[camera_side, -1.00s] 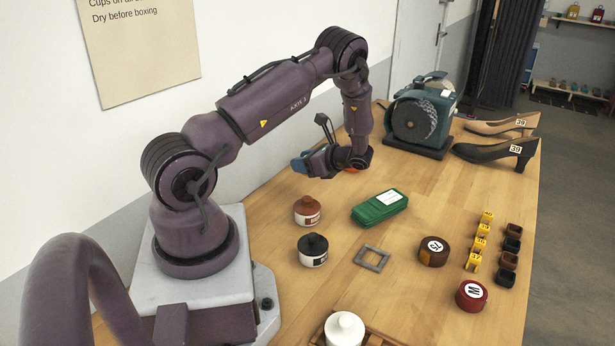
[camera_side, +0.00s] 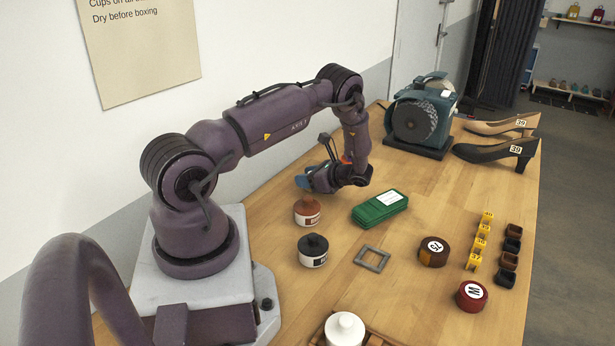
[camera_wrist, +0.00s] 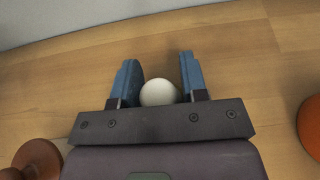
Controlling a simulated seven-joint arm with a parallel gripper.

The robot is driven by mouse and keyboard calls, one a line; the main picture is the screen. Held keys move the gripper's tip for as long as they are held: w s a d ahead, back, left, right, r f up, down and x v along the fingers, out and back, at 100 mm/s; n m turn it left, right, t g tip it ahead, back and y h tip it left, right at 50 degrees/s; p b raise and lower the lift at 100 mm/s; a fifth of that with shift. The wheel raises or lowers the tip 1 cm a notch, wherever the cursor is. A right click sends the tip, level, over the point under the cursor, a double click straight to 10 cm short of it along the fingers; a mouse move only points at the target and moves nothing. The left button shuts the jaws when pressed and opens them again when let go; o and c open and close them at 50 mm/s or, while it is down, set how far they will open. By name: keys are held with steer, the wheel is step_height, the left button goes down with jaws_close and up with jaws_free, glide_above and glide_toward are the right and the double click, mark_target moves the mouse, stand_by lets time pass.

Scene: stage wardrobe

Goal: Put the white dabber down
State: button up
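The white dabber shows as a round white top (camera_wrist: 157,93) low between the blue fingers in the wrist view. Its lower part is hidden by my gripper. My gripper (camera_wrist: 158,62) appears shut on it, with a finger along each side. In the side view my gripper (camera_side: 303,183) is low over the back of the table, fingers pointing left toward the wall. The dabber cannot be made out there. I cannot tell whether its base touches the table.
The brown-lidded jar (camera_side: 307,211) and black-lidded jar (camera_side: 313,250) stand in front of my gripper. A green case (camera_side: 380,207) lies to the right. An orange round thing (camera_wrist: 311,126) is right in the wrist view. A white-lidded jar (camera_side: 344,329) stands at the front.

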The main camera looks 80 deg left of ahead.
steer(key=o, duration=0.3)
